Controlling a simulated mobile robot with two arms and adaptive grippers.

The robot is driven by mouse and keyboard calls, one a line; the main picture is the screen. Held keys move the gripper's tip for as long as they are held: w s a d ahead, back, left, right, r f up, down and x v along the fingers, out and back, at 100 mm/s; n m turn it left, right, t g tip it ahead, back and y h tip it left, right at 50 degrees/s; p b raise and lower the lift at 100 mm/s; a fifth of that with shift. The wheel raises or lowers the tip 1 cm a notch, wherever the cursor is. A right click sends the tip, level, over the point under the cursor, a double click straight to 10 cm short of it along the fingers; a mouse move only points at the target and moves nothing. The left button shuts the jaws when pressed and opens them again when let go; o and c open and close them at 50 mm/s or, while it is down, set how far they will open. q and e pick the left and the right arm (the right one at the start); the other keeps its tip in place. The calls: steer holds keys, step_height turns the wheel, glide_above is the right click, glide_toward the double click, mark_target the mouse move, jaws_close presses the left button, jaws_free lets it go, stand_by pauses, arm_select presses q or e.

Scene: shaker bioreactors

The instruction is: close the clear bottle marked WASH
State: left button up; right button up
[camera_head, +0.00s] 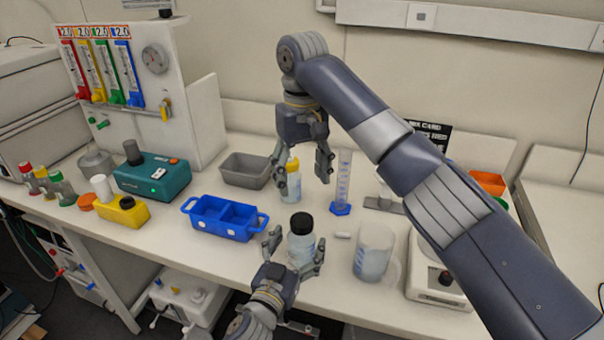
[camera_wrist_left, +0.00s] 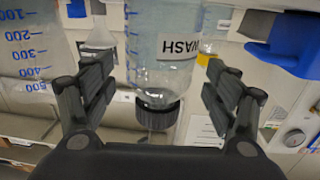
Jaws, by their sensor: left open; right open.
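The clear bottle marked WASH (camera_head: 301,248) stands upright on the bench. In the left wrist view the bottle (camera_wrist_left: 165,45) appears upside down, with its WASH label readable. A black cap (camera_head: 302,223) sits on its neck; it also shows in the left wrist view (camera_wrist_left: 158,114). I cannot tell how tight it is. My left gripper (camera_head: 296,250) is open, with a finger on each side of the bottle and gaps visible in the left wrist view. My right gripper (camera_head: 303,170) is open and empty, pointing down behind the WASH bottle, near a yellow-capped bottle (camera_head: 291,187).
A blue two-part rack (camera_head: 222,231) stands to the left and a clear beaker (camera_head: 373,252) to the right. A small white stir bar (camera_head: 342,235) lies between. A graduated cylinder (camera_head: 342,185) and a grey tray (camera_head: 245,170) stand behind. A balance (camera_head: 437,280) is at right.

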arm_select(q)
steer(key=v, duration=0.9)
steer(key=shift+s, duration=0.35)
steer(key=shift+a, duration=0.1)
